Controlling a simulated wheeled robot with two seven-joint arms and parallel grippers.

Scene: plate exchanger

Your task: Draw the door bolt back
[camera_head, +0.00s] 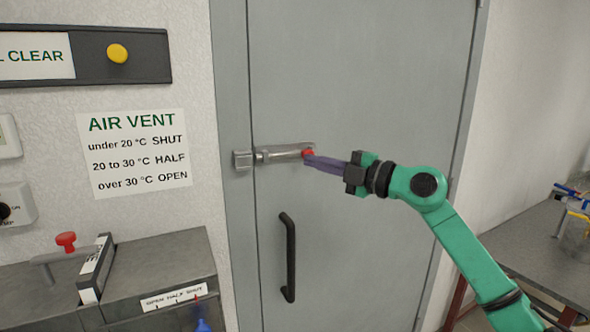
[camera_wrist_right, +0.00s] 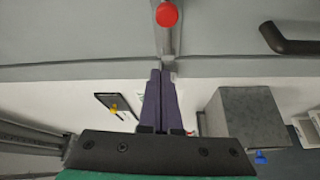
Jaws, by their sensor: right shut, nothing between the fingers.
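The door bolt (camera_head: 285,153) is a silver bar lying level on the grey door, with a red knob (camera_head: 308,154) at its right end. Its left end reaches to the metal keeper (camera_head: 243,160) on the door frame. In the right wrist view the red knob (camera_wrist_right: 167,14) is beyond the fingertips. My right gripper (camera_head: 308,162) comes in from the right, its purple fingers shut and empty. Its tips overlap the knob's lower edge in the head view; I cannot tell if they touch. The right wrist view shows the fingers (camera_wrist_right: 160,75) pressed together. My left gripper is out of view.
A black door handle (camera_head: 288,258) is below the bolt. At left are an air vent sign (camera_head: 137,150), a panel with a yellow button (camera_head: 117,54) and a grey cabinet with a red-knobbed lever (camera_head: 66,240). A table (camera_head: 535,250) stands at right.

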